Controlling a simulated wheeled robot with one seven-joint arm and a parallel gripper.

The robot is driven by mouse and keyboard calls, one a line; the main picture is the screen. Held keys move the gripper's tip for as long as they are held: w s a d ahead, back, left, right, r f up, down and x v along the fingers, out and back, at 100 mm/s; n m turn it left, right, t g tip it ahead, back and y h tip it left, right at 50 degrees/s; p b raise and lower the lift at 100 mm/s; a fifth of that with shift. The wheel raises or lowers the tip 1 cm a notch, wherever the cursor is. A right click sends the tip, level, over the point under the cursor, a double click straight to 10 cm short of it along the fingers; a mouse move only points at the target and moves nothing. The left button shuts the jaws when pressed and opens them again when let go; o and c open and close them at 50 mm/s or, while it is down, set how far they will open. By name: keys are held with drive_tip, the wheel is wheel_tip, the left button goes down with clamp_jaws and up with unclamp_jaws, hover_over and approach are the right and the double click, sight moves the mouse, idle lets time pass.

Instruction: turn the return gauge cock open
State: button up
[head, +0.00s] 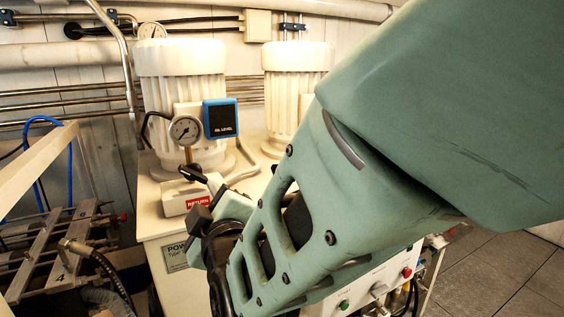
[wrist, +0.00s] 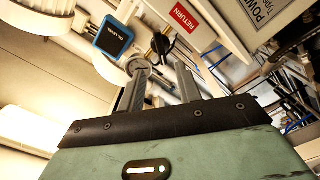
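The return gauge cock has a black handle (head: 193,173) below a round white-faced gauge (head: 185,130), above the red RETURN label (head: 198,201). In the wrist view the black handle (wrist: 161,44) lies just beyond my fingertips, roughly between them in the picture. The red RETURN label (wrist: 186,18) is above and right of it. My gripper (wrist: 160,68) is open, its two grey fingers apart with nothing seen held between them. I cannot tell whether a finger touches the cock. In the head view my arm hides much of the gripper.
A blue-framed OIL LEVEL box (head: 221,118) is right of the gauge; it also shows in the wrist view (wrist: 114,37). Two ribbed white housings (head: 183,88) (head: 290,85) stand behind. A hose and metal frame (head: 55,245) are at the left. Open floor (head: 500,275) is at the right.

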sight(196, 176)
drive_tip(key=p+x, duration=0.5)
drive_tip(key=x, duration=0.6)
drive_tip(key=shift+a+r, duration=0.1)
drive_tip(key=shift+r, duration=0.1)
drive_tip(key=shift+w+a+f, duration=0.15)
drive_tip(key=shift+w+a, duration=0.1)
drive_tip(key=shift+w, duration=0.1)
clamp_jaws()
